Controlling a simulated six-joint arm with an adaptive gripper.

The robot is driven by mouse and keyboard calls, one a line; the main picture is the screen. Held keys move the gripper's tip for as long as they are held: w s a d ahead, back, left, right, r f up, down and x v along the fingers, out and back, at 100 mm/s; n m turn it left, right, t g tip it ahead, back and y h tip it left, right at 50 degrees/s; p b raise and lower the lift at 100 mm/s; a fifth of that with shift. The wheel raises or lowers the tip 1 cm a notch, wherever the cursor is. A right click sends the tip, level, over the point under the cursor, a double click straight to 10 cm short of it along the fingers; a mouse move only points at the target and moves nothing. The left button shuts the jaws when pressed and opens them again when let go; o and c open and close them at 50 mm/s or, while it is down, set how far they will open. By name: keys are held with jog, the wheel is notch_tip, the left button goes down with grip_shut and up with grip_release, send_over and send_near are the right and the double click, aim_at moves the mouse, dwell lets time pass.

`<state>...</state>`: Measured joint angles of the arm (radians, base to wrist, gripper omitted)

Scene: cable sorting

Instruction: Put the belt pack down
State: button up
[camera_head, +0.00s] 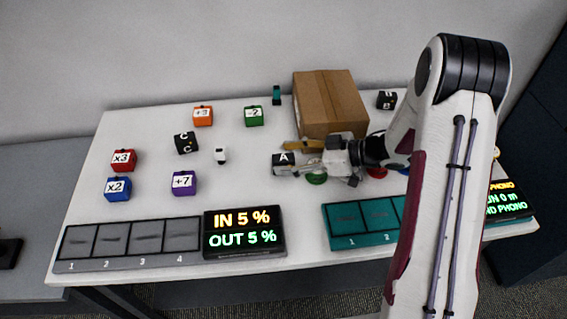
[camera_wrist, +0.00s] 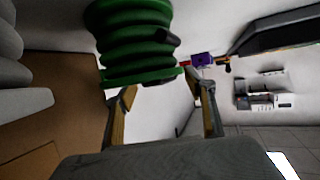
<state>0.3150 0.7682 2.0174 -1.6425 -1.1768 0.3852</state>
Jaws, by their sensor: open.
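The black block marked A (camera_head: 284,164) is at the tips of my gripper (camera_head: 300,160) in the head view, near the middle of the table. I cannot tell whether it touches the fingers or the table, nor whether it is the belt pack. No other thing here is clearly marked as a belt pack. In the wrist view my gripper (camera_wrist: 165,105) has its two fingers apart, with pale surface showing between them. A green ribbed coil (camera_wrist: 135,40) hangs large in front of the left finger. It shows as a green round thing (camera_head: 316,179) just below my gripper in the head view.
A cardboard box (camera_head: 328,98) stands close behind my gripper. Black block C (camera_head: 186,143) and several coloured blocks, such as purple +7 (camera_head: 183,183), lie left. A grey numbered tray (camera_head: 80,266), a display (camera_head: 244,232) and a teal tray (camera_head: 345,241) line the front.

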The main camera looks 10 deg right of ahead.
aim_at(289, 158)
grip_shut()
jog(key=shift+r, duration=0.1)
notch_tip(289, 158, up, 10)
dwell(1.0)
dwell(0.4)
